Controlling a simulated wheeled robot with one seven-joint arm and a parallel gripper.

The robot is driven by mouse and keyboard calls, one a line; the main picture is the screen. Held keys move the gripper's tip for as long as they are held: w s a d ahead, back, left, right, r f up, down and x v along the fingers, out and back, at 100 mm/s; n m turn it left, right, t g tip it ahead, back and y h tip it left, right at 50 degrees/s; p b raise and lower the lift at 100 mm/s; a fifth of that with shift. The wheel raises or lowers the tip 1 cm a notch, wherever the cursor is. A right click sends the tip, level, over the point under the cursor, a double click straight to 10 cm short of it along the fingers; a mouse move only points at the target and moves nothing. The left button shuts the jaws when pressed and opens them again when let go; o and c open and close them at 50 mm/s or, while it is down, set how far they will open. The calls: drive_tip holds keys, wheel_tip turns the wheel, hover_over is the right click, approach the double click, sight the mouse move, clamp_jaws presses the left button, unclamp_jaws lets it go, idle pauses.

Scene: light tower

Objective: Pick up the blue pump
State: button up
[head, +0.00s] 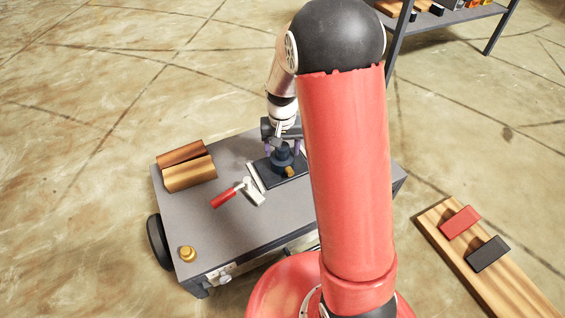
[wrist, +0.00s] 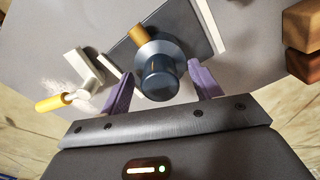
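The blue pump (head: 283,157) stands on a dark plate on the grey cart, partly hidden in the head view by my arm. In the wrist view the pump (wrist: 158,72) is a dark blue round body with a flange and a yellow-orange stub. My gripper (wrist: 160,90) is open, with one purple finger on each side of the pump. Gaps show between the fingers and the pump, so neither finger appears to touch it. In the head view my gripper (head: 283,145) is at the pump, its fingers mostly hidden.
A wooden board (head: 500,285) with a red block (head: 460,222) and a black block (head: 488,255) is at right. The cart's front left is mostly bare.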

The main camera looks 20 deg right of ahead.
clamp_jaws()
drive_tip(key=shift+r, duration=0.15)
idle(0.4)
